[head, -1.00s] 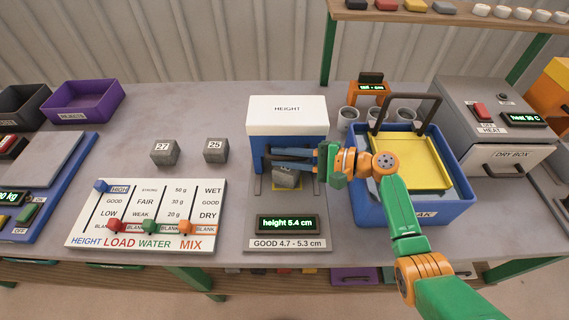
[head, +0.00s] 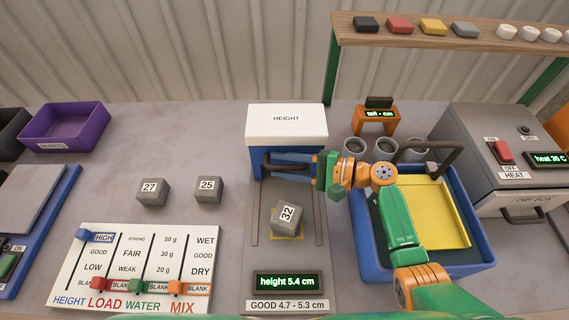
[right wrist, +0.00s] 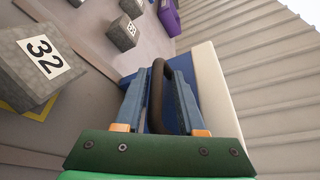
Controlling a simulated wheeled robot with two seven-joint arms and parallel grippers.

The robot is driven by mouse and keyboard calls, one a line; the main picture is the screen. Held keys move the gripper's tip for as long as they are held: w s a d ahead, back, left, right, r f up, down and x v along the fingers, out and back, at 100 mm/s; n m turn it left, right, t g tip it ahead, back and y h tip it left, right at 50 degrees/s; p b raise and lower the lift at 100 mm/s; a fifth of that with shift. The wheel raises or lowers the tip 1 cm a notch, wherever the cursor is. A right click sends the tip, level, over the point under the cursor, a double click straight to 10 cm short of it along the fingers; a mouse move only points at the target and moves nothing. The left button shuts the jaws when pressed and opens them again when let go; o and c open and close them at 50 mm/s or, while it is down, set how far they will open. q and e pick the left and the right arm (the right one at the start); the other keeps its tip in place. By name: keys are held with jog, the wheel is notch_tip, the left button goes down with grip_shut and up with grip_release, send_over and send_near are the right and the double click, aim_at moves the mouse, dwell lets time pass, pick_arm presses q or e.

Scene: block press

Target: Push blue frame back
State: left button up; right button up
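The height gauge has a blue frame (head: 257,163) with a white top marked HEIGHT (head: 286,119). The frame stands at the back end of the gauge's grey base (head: 258,262). My right gripper (head: 280,166) is at the frame's front; in the right wrist view its blue fingers (right wrist: 160,85) lie on both sides of the dark handle (right wrist: 157,68) and appear closed on it. Block 32 (head: 286,214) sits turned on the yellow patch in front of the frame, clear of it. The display (head: 286,282) reads height 5.4 cm. My left gripper is out of view.
Blocks 27 (head: 153,193) and 25 (head: 208,189) stand left of the gauge. A slider panel (head: 72,265) lies at the front left. A blue tub (head: 375,265) with a yellow insert is on the right, under my right arm. Grey cups (head: 356,148) stand behind the tub.

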dwell(0.3)
jog(key=shift+s+d, duration=0.1)
jog(key=shift+d, duration=0.1)
jog(key=b+v, duration=0.1)
jog(key=v, duration=0.5)
jog(key=shift+d+b, duration=0.15)
jog(key=shift+b, duration=0.15)
jog(key=shift+s+d+r, duration=0.1)
jog(key=shift+s+d, duration=0.05)
jog(key=shift+d, duration=0.05)
jog(key=shift+a, duration=0.1)
